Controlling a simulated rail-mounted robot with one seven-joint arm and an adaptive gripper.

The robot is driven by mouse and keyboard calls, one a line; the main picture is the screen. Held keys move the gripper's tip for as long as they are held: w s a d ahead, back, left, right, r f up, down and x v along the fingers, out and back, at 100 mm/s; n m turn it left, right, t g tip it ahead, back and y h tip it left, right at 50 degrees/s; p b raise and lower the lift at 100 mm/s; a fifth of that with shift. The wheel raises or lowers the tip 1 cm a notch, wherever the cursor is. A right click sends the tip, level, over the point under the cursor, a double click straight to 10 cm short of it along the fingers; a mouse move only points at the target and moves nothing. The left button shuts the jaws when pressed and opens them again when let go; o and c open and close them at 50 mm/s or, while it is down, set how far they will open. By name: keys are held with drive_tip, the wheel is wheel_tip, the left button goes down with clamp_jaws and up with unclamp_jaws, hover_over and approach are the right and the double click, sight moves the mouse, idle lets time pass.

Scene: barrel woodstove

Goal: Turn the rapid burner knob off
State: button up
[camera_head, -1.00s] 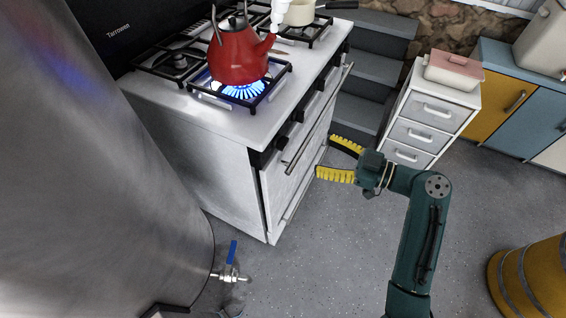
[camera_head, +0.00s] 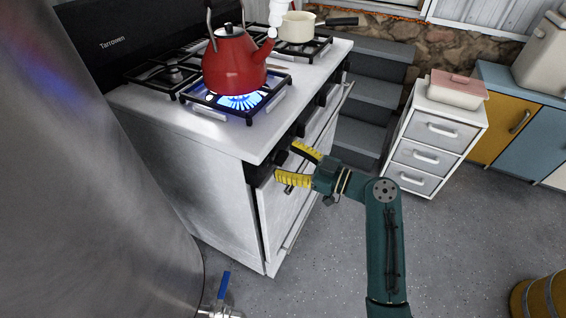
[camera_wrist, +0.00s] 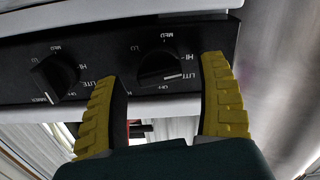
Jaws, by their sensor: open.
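The white stove (camera_head: 205,160) has a dark knob panel (camera_wrist: 205,90) on its front edge. In the wrist view one black knob (camera_wrist: 160,68) lies between my open yellow fingertips (camera_wrist: 163,72), with LITE, HI, MED and OFF marks around it. Another knob (camera_wrist: 58,76) sits left of the left finger. I cannot tell from the labels which knob is the rapid one. In the head view my gripper (camera_head: 290,163) is open and empty at the panel's near end. It hides part of the panel. A blue flame (camera_head: 240,102) burns under the red kettle (camera_head: 235,62).
An oven handle bar (camera_head: 330,115) runs along the stove front below the knobs. Grey steps (camera_head: 370,90) and a white drawer unit (camera_head: 432,130) stand to the right.

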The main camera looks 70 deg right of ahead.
drive_tip(key=shift+w, duration=0.7)
drive_tip(key=shift+c, duration=0.4)
drive_tip(key=c, duration=1.1)
